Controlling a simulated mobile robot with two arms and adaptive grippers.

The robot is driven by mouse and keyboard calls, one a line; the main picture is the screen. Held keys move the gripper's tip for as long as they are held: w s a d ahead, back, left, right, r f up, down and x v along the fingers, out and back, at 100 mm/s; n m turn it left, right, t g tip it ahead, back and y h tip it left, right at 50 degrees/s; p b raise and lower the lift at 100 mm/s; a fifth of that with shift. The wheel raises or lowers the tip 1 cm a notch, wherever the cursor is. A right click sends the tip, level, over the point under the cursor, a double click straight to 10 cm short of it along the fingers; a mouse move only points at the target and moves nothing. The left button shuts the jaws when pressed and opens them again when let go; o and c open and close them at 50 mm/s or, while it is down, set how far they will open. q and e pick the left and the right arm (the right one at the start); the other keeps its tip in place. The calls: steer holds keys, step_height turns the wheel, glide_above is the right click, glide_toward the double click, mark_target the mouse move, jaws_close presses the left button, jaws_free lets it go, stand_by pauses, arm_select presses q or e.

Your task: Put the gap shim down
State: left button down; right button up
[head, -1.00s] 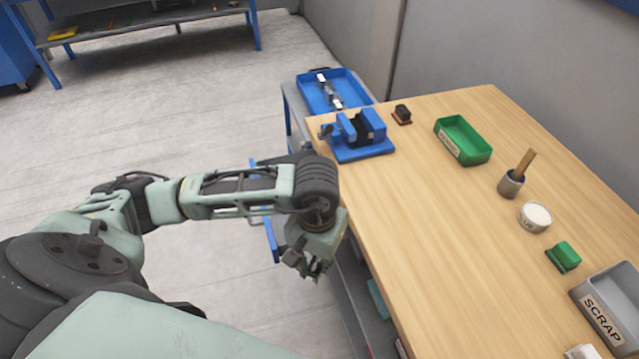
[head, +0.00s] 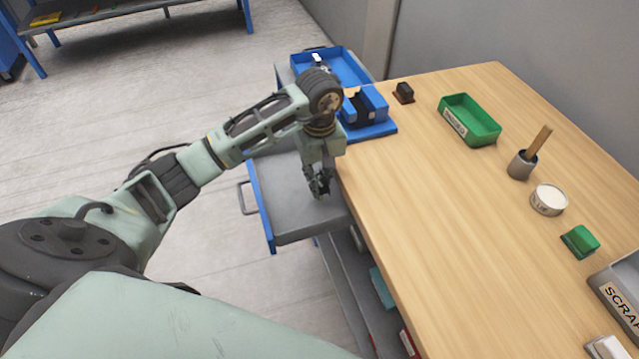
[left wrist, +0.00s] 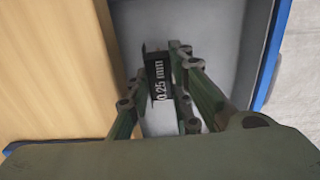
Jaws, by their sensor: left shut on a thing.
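The gap shim (left wrist: 158,82) shows in the left wrist view as a dark strip marked "0.25 mm". My left gripper (left wrist: 160,55) is shut on it, with a finger on each side. In the head view my left gripper (head: 319,190) points down above the grey surface of an open, blue-edged drawer (head: 285,212), beside the table's left edge. The shim is too small to make out in the head view. I cannot tell its height above the drawer. My right gripper is not in view.
The wooden table (head: 430,230) has a wide clear middle. A blue vise (head: 368,112) and a blue tray (head: 345,66) lie beyond my left gripper. A green bin (head: 470,120), a cup (head: 522,163), a round tin (head: 548,199) and the scrap bin (head: 625,290) stand to the right.

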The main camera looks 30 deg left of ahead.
mark_target(320, 180)
arm_select(q)
step_height(320, 180, down, 3)
steer(key=shift+f+p, duration=0.2)
steer(key=shift+p, duration=0.15)
steer(key=shift+f, duration=0.15)
steer(key=c, duration=1.8)
jaws_free()
steer(key=shift+c, duration=0.2)
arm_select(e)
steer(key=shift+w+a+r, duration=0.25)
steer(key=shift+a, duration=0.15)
arm_select(q)
steer(key=shift+r, duration=0.55)
step_height(320, 180, up, 11)
steer(key=b, duration=0.2)
steer(key=shift+r+b, duration=0.15)
steer(key=shift+b, duration=0.2)
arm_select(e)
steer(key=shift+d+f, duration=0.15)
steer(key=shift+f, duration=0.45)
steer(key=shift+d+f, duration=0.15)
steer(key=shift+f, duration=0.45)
arm_select(q)
steer(key=shift+s, duration=0.15)
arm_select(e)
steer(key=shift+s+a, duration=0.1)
